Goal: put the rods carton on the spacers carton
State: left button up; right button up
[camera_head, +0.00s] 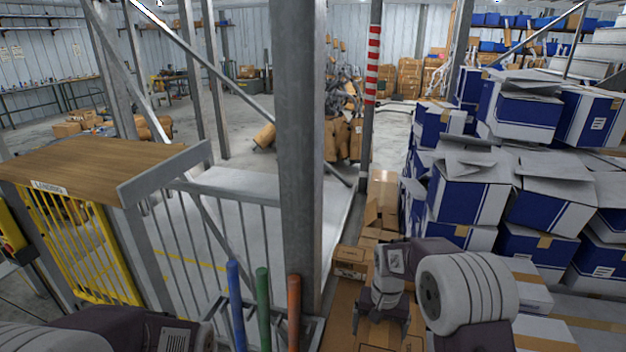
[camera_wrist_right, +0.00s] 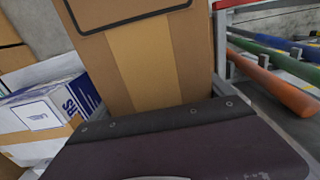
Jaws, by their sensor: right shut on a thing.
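My right gripper (camera_head: 383,326) reaches down over brown cartons at the lower middle of the head view. It is shut on a brown carton (camera_head: 343,325) with a lighter tape strip. In the right wrist view this carton (camera_wrist_right: 140,60) fills the upper middle, with part of a black printed outline; the gripper's dark plate (camera_wrist_right: 170,125) covers its lower part. My fingertips are hidden there. I cannot read a rods or spacers label on any carton. A smaller brown carton (camera_head: 350,262) with dark marks stands just behind. My left gripper is outside the head view.
Stacked blue-and-white cartons (camera_head: 465,190) crowd the right. A grey post (camera_head: 302,150) and railing (camera_head: 215,230) stand left of the cartons. Blue, green (camera_head: 263,305) and orange bars rise in front. Open floor lies behind.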

jog(key=shift+s+d+r, duration=0.15)
jog(key=shift+d+r, duration=0.1)
jog(key=shift+r, duration=0.4)
jog(key=shift+s+d, duration=0.2)
jog(key=shift+s, duration=0.1)
jog(key=shift+s+d+f, duration=0.2)
jog(key=shift+s+d, duration=0.1)
jog(key=shift+s, duration=0.3)
jog(key=shift+n, duration=0.9)
jog(key=s, duration=0.2)
jog(key=s+f, duration=0.1)
jog(key=s, duration=0.1)
jog(key=s+d, duration=0.1)
jog(key=s, duration=0.1)
jog(key=shift+s+f, duration=0.25)
jog(key=shift+f, duration=0.15)
jog(key=shift+s+f+n, duration=0.2)
jog(key=shift+f+n, duration=0.1)
jog(key=shift+w+n, duration=0.2)
jog(key=shift+n, duration=0.2)
